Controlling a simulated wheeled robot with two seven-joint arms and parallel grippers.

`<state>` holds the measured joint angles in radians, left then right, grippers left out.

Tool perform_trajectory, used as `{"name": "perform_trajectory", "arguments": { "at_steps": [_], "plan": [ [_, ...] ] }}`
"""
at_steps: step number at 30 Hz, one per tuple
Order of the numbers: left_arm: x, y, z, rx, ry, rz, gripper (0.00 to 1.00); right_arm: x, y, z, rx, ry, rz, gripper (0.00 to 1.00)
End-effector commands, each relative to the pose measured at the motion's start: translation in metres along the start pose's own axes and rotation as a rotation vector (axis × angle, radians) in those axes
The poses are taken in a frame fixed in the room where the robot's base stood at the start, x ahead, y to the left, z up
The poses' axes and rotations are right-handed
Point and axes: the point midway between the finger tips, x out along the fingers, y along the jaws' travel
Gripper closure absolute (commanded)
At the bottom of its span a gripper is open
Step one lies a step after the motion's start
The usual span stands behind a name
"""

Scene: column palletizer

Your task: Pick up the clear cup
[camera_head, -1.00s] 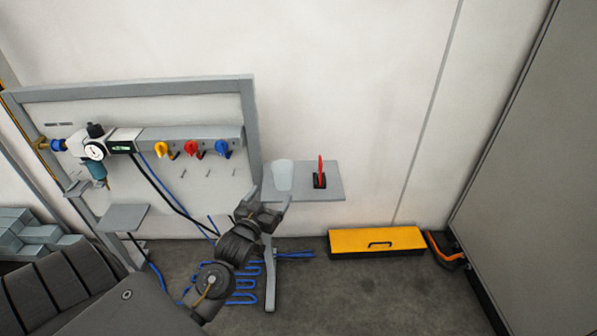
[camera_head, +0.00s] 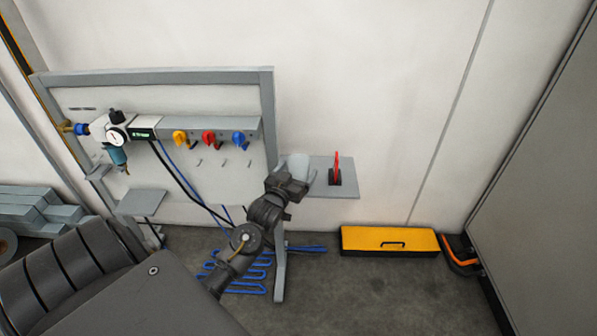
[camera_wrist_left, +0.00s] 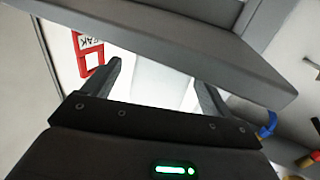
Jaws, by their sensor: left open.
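The clear cup (camera_head: 298,164) stands on a small grey shelf (camera_head: 347,188) at the right end of the panel frame. It looks pale and see-through, and its lower part is hidden by my gripper. My left gripper (camera_head: 293,182) is open at the near side of the cup, with its fingers about the cup's lower part. In the left wrist view my open left gripper (camera_wrist_left: 158,78) has a pale, washed-out area between its fingers; I cannot make out the cup's outline there. I cannot tell whether the fingers touch it. My right gripper is not in view.
A red upright piece (camera_head: 336,165) on a black base stands on the shelf right of the cup. A panel with yellow, red and blue valves (camera_head: 209,138) is to the left. A yellow case (camera_head: 389,240) lies on the floor below. A grey slab (camera_wrist_left: 180,40) crosses the wrist view.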

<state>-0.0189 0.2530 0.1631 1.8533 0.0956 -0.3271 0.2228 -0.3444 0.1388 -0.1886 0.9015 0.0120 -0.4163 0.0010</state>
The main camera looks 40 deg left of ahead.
Motion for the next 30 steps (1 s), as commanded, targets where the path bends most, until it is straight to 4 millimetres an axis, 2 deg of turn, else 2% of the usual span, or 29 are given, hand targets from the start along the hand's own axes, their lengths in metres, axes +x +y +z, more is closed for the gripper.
{"name": "perform_trajectory", "arguments": {
  "at_steps": [3, 6, 15, 26, 30],
  "plan": [
    [0.019, -0.002, 0.000, -0.001, 0.000, -0.001, 0.15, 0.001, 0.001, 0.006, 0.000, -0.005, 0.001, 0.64],
    [0.030, -0.002, 0.000, -0.001, 0.000, -0.001, 0.15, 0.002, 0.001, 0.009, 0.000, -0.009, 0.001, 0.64],
    [0.035, -0.002, 0.000, 0.000, 0.000, 0.000, 0.15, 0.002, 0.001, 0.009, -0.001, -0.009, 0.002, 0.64],
    [0.035, -0.002, 0.000, 0.000, 0.000, 0.000, 0.61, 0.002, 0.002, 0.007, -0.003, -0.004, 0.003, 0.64],
    [0.035, -0.002, 0.000, 0.000, 0.000, 0.000, 0.62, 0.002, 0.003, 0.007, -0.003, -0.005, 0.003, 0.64]
  ]
}}
